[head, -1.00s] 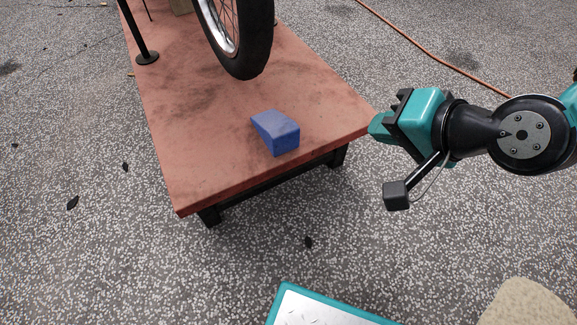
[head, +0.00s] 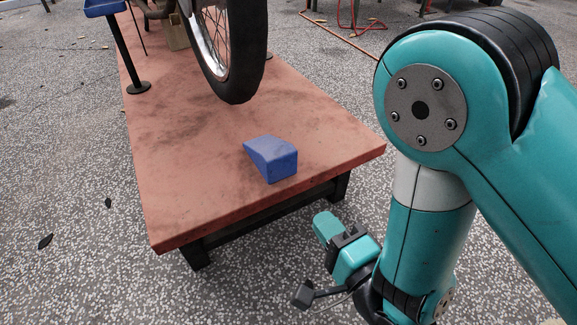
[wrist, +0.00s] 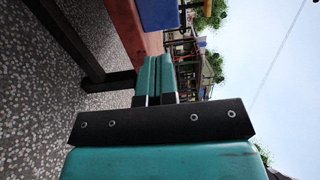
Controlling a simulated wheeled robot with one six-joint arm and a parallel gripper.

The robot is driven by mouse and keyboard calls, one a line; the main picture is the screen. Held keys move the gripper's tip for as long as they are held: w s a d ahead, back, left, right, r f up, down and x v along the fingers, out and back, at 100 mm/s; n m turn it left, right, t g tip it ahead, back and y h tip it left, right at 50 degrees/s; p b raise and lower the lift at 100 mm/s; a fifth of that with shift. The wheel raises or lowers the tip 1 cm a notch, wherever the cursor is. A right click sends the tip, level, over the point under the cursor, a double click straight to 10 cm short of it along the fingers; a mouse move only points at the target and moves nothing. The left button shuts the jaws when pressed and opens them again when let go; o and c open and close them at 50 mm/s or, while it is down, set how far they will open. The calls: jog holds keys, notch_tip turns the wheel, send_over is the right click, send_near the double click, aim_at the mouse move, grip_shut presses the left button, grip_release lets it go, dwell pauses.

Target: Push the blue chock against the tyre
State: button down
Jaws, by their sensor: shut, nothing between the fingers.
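The blue chock (head: 272,159) is a wedge lying on the red platform (head: 190,190) near its front edge. Its tall end faces me and its thin end points toward the tyre. The black tyre (head: 243,75) stands behind it, with bare platform between the two. My gripper (head: 322,222) is shut and empty, in front of the platform's front edge and apart from the chock. In the wrist view the shut fingers (wrist: 155,75) point toward the platform, and part of the blue chock (wrist: 158,14) shows at the top beyond them.
The platform stands on dark legs (head: 195,256) above speckled floor. A black post (head: 125,55) with a round foot stands on its left side. A wooden block (head: 177,33) lies farther back. An orange hose (head: 335,35) runs over the floor behind. The platform around the chock is clear.

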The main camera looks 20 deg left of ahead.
aim_at(283, 167)
jog(key=shift+w+a+r+p, duration=0.3)
jog(key=shift+w+a+p, duration=0.15)
jog(key=shift+p, duration=2.55)
jog(key=b+x, duration=0.1)
jog(key=x, duration=0.2)
jog(key=b+x, duration=0.2)
jog(key=x, duration=0.1)
jog(key=b+x, duration=0.1)
jog(key=x, duration=0.3)
jog(key=shift+w+f+b, duration=0.1)
jog(key=shift+f+b, duration=0.3)
jog(key=shift+w+a, duration=0.45)
jog(key=shift+a, duration=0.1)
jog(key=shift+r, duration=0.1)
